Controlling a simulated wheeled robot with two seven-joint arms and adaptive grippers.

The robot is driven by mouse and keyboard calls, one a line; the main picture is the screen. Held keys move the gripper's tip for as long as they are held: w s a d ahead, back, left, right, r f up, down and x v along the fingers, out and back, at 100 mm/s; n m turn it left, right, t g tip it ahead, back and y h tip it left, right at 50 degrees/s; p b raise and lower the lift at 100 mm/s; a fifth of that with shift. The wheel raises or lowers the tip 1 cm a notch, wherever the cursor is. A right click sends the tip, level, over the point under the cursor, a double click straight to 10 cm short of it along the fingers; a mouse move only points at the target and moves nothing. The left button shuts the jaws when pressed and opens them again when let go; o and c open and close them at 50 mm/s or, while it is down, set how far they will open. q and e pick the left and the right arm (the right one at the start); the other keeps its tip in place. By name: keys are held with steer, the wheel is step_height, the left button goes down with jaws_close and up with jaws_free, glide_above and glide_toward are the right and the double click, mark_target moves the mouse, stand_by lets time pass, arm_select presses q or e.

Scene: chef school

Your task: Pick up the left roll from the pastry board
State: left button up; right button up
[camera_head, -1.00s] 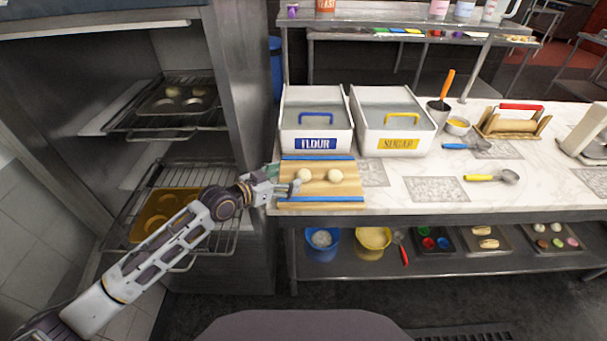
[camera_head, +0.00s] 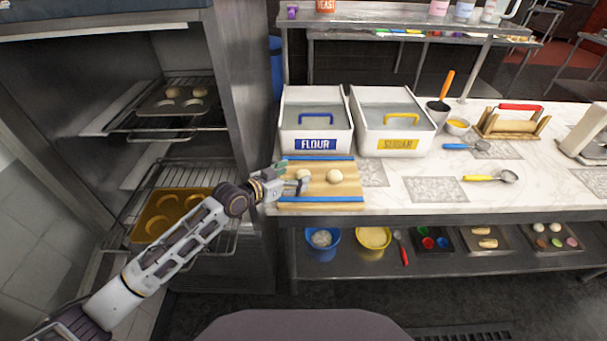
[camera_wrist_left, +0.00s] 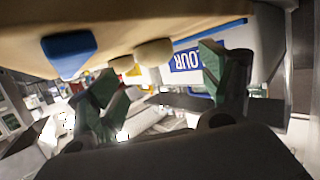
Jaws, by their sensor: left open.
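Two pale round rolls lie on the wooden pastry board (camera_head: 340,190), which has blue strips along its front and back edges. The left roll (camera_head: 304,174) is partly hidden by my gripper; the right roll (camera_head: 334,176) is clear of it. My left gripper (camera_head: 294,176) is open at the board's left side, its fingertips around or just beside the left roll. In the left wrist view the two fingers (camera_wrist_left: 160,70) are spread wide. The nearer roll (camera_wrist_left: 153,52) shows between and beyond them. I cannot tell whether they touch it. My right gripper is not seen.
The flour bin (camera_head: 316,125) and sugar bin (camera_head: 393,125) stand close behind the board. An oven rack with a muffin tray (camera_head: 165,215) is at the left, near my arm. Counter right of the board has a spoon (camera_head: 490,178) and free marble.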

mark_target(299, 173)
arm_select(q)
steer(key=shift+w+d, duration=0.4)
steer(key=shift+d, duration=0.25)
steer(key=shift+x, duration=1)
steer(key=shift+a+f, duration=0.1)
steer(key=c, duration=1.1)
